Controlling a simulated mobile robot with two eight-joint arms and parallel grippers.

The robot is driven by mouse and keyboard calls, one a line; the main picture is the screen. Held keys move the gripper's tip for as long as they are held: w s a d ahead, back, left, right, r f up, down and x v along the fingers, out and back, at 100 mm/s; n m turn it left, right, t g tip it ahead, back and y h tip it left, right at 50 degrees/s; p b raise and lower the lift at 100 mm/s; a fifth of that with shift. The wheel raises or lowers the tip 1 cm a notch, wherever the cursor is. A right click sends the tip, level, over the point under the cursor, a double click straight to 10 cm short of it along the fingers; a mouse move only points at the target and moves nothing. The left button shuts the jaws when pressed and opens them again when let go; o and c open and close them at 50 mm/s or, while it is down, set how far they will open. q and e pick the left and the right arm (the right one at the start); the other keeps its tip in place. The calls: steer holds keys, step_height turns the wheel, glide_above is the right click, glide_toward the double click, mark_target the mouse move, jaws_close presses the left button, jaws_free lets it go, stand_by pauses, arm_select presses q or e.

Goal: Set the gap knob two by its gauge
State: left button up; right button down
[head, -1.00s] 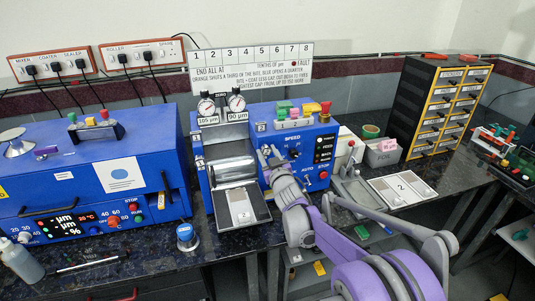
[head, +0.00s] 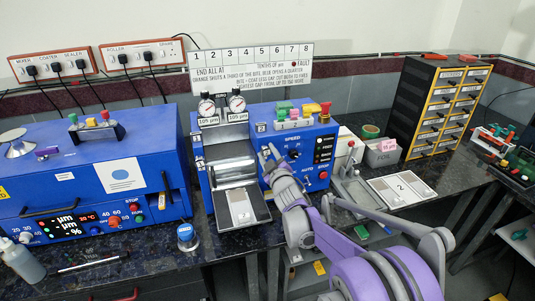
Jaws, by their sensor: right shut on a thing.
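The blue roller machine (head: 250,112) stands mid-bench with two round gauges on top, the left gauge (head: 207,106) and the right gauge (head: 237,103). The plates under both gauges appear to read 105 µm. My right gripper (head: 268,155) is at the left edge of the machine's front panel, below the small "2" label (head: 262,127). It is shut on what appears to be gap knob two, which the fingers mostly hide. My left gripper is not in view.
A tray (head: 243,208) sticks out in front of the rollers, left of my right arm. A black speed knob (head: 293,155) is close to the right of the gripper.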

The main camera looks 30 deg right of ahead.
stand_by(0.3)
steer(key=shift+c, duration=1.9)
jaws_free()
steer(key=b+v, duration=0.1)
steer(key=v, duration=1)
steer(key=shift+d, duration=0.1)
steer(key=s+a+f+m+g+y, duration=0.1)
steer(key=s+a+f+g, duration=0.3)
steer(key=s, duration=0.5)
steer(key=s+a+f+m+g+y+p, duration=0.1)
steer(key=s+a+f+g, duration=0.3)
steer(key=s+a, duration=0.4)
steer(key=s+a+f+m+g+y+p, duration=0.1)
steer(key=s+a+f+m+g+y, duration=0.1)
steer(key=s+a+f, duration=0.4)
steer(key=s+m+g, duration=0.1)
steer(key=s+g, duration=0.1)
steer(key=s, duration=0.2)
steer(key=shift+s+f, duration=0.15)
steer(key=shift+f, duration=0.1)
